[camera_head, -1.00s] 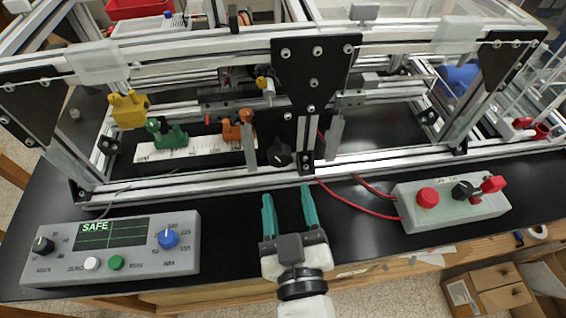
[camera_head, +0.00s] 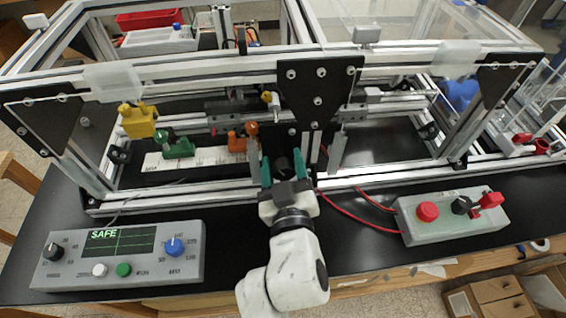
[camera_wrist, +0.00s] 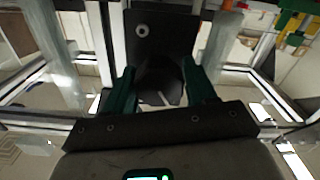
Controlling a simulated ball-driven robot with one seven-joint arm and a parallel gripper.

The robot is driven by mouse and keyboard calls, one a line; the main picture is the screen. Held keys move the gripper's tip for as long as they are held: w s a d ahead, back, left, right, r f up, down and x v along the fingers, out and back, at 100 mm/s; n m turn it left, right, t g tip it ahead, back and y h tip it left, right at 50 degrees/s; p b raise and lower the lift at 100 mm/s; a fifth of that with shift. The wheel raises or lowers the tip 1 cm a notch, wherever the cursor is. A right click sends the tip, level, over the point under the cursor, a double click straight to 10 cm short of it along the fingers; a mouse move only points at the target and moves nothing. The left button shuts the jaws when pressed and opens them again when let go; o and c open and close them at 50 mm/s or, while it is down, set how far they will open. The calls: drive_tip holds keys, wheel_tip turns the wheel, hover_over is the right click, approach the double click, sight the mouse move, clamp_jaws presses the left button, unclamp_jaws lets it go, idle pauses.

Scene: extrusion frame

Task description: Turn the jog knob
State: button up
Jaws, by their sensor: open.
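The black jog knob (camera_head: 284,163) sits on the dark plate of the extrusion frame, below the black triangular bracket. My gripper (camera_head: 282,168) is open, its teal fingers reaching toward the frame with one on each side of the knob. In the wrist view, the dark knob (camera_wrist: 160,86) with a pale pointer line shows between the teal fingers (camera_wrist: 158,92). I cannot tell whether either finger touches it. My gripper's body hides part of the frame's lower rail.
A grey control box (camera_head: 120,256) with a "SAFE" screen stands at left. A box with a red button (camera_head: 428,212) stands at right, with red cables near my gripper. Orange (camera_head: 240,137), green (camera_head: 178,148) and yellow (camera_head: 138,120) clamps are left of the knob.

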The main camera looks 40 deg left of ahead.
drive_tip(key=c, duration=0.7)
drive_tip(key=shift+f, duration=0.1)
drive_tip(key=shift+n, duration=0.4)
drive_tip(key=o, duration=0.7)
drive_tip(key=shift+s+d, duration=0.1)
drive_tip(key=b+v, duration=0.1)
drive_tip(key=v, duration=0.9)
drive_tip(key=shift+s+d, duration=0.2)
drive_tip(key=shift+s, duration=0.05)
